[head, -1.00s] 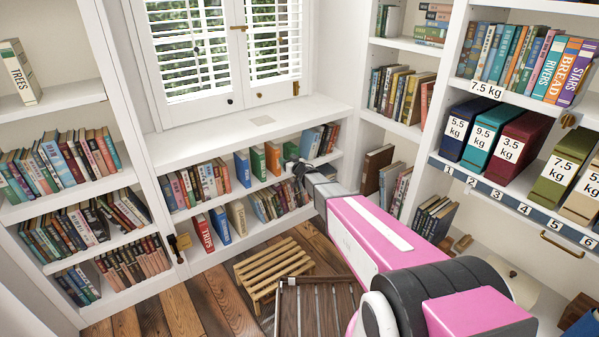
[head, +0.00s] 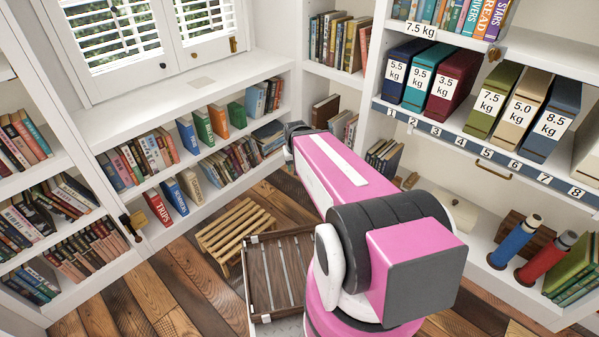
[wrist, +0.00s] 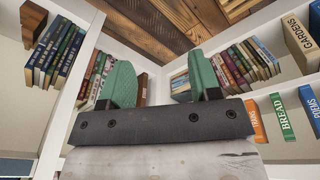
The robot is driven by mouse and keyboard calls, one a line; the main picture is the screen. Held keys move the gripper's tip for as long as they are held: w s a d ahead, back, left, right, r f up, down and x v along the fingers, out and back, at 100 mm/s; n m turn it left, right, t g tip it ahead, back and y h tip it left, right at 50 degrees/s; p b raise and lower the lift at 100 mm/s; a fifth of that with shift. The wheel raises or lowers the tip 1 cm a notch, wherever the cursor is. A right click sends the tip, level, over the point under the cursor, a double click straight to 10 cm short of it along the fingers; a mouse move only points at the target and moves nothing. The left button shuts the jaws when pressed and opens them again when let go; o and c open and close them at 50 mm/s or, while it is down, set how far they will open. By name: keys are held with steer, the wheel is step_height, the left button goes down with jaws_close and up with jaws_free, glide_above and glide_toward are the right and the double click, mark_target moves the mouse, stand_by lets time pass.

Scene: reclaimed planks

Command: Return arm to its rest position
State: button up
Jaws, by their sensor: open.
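My pink and black arm reaches from the lower right toward the middle of the head view. Its far end is a small dark part beside the low shelf unit's right end. My gripper's fingers are hidden there behind the arm. In the wrist view my gripper (wrist: 162,82) shows two green fingers well apart, with nothing between them. Beyond the fingers are shelved books and the plank floor.
A slatted wooden stool (head: 232,230) and a dark slatted tray (head: 285,275) are near my arm. Labelled binders (head: 452,85) stand on the numbered shelf (head: 440,130) at right. A low bookshelf (head: 195,85) runs under the window. Plank floor (head: 150,295) is clear at lower left.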

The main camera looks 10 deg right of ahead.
steer(key=shift+g+y, duration=0.4)
steer(key=shift+g, duration=0.5)
steer(key=s, duration=0.2)
steer(key=s+r, duration=0.1)
steer(key=s, duration=0.2)
steer(key=shift+a, duration=0.15)
